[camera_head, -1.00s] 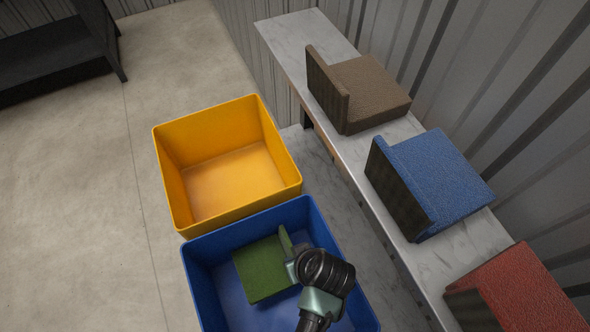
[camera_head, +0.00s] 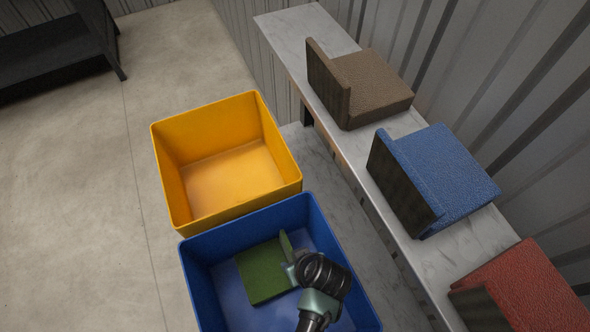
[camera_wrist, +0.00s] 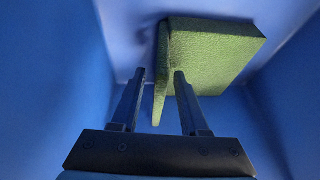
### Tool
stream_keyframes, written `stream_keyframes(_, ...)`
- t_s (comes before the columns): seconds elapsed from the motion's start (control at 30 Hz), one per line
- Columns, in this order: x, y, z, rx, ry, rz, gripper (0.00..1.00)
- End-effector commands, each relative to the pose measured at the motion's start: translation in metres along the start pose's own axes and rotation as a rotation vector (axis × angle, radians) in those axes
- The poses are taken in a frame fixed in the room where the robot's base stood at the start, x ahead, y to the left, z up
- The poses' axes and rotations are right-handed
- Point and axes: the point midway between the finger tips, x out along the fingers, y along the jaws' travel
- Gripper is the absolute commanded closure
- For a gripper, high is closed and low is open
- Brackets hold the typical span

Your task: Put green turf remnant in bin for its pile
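The green turf remnant (camera_head: 262,272) is an L-shaped piece, a flat slab with an upright flap. It is inside the blue bin (camera_head: 202,291) and seems to rest on its floor. My gripper (camera_head: 290,262) reaches down into this bin at the flap. In the wrist view, the green turf remnant (camera_wrist: 215,55) has its flap between the two fingers of my gripper (camera_wrist: 160,74). A gap shows between the left finger and the flap, so the fingers are open around it. My wrist hides part of the bin's interior in the head view.
An empty yellow bin (camera_head: 168,185) stands just behind the blue one. A marble-topped bench (camera_head: 345,150) along the right holds a brown piece (camera_head: 378,87), a blue piece (camera_head: 450,175) and a red piece (camera_head: 525,290). A dark shelf (camera_head: 60,50) stands at far left.

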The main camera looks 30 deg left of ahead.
Motion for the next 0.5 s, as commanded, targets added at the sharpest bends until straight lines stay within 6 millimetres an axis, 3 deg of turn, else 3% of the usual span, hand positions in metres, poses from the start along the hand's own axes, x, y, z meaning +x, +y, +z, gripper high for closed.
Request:
stream_keyframes(0.27,-0.006,0.000,-0.002,0.001,0.000,0.000,0.56)
stream_keyframes(0.5,-0.050,0.000,-0.002,0.002,0.002,0.003,0.56)
